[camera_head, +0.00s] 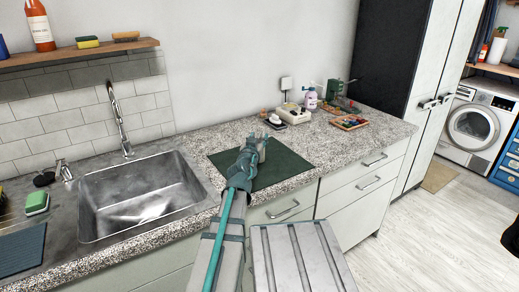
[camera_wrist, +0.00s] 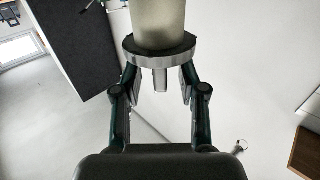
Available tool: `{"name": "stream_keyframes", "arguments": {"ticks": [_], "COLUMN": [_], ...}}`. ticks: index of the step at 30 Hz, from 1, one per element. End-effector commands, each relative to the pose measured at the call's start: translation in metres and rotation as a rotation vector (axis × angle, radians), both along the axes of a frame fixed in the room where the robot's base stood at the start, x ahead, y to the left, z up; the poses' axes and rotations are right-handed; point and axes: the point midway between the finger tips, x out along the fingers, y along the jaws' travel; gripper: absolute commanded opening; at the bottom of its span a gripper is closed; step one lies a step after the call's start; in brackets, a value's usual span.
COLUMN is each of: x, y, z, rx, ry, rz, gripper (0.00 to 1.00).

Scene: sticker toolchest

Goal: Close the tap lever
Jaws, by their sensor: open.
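The tall chrome tap (camera_head: 119,118) rises behind the steel sink (camera_head: 140,203) in the head view. A small chrome fitting (camera_head: 65,171) stands at the sink's back left corner; I cannot tell its lever position. My gripper (camera_head: 256,146) is over the dark green mat, well to the right of the tap. It is open. In the wrist view my gripper (camera_wrist: 160,84) has its fingers apart on either side of a narrow stub below a pale cylinder (camera_wrist: 160,22) with a grey ring. Contact with the stub is not clear.
The green mat (camera_head: 285,174) lies on the speckled counter (camera_head: 195,148). A green sponge (camera_head: 37,202) and small black item (camera_head: 44,179) are left of the sink. A wooden shelf (camera_head: 80,52) is above.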

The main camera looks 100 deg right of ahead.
Motion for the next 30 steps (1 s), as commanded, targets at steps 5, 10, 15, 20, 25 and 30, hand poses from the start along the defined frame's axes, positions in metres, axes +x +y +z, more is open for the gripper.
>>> {"name": "stream_keyframes", "arguments": {"ticks": [5, 10, 15, 20, 25, 30], "x": [-0.008, -0.014, -0.014, -0.014, -0.014, -0.014], "y": [-0.025, -0.043, -0.044, -0.043, -0.043, -0.043], "z": [0.001, 0.001, 0.000, 0.000, 0.000, 0.000], "rx": [0.002, 0.001, 0.000, 0.000, 0.001, 0.001], "ry": [-0.002, -0.001, -0.001, -0.001, -0.001, -0.001], "rz": [-0.001, 0.000, 0.000, 0.000, 0.000, 0.000], "gripper": [0.42, 0.42, 0.42, 0.30, 0.02, 0.00]}}
